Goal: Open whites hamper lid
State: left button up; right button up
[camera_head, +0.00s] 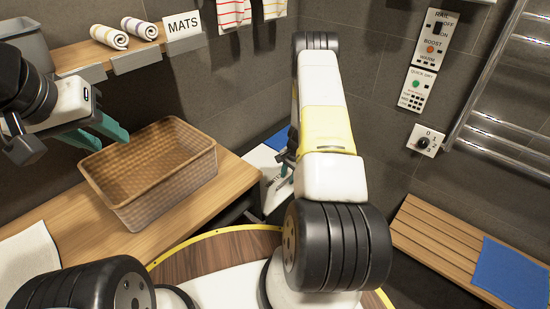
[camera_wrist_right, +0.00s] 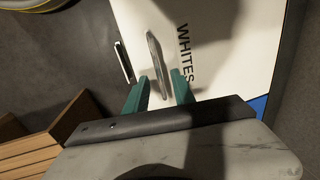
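The whites hamper is white, and its top with the black WHITES lettering (camera_wrist_right: 184,52) fills much of the right wrist view. A slim metal handle (camera_wrist_right: 156,62) stands on that top. My right gripper (camera_wrist_right: 161,88) is open, its two teal fingers apart near the handle's lower end; I cannot tell whether they touch it. In the head view the hamper (camera_head: 257,163) is partly hidden behind my right arm, and the right gripper (camera_head: 287,165) shows only in part. The lid looks closed. My left gripper (camera_head: 108,139) is open and empty, left of a wicker basket.
The wicker basket (camera_head: 150,197) stands on a wooden counter (camera_head: 75,228). Rolled towels (camera_head: 108,37) and a MATS sign (camera_head: 183,25) are on the shelf above. A slatted bench (camera_head: 432,238) with a blue mat (camera_head: 512,273) is at right, below a towel rail (camera_head: 500,70).

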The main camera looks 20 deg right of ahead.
grip_shut()
dwell(1.5)
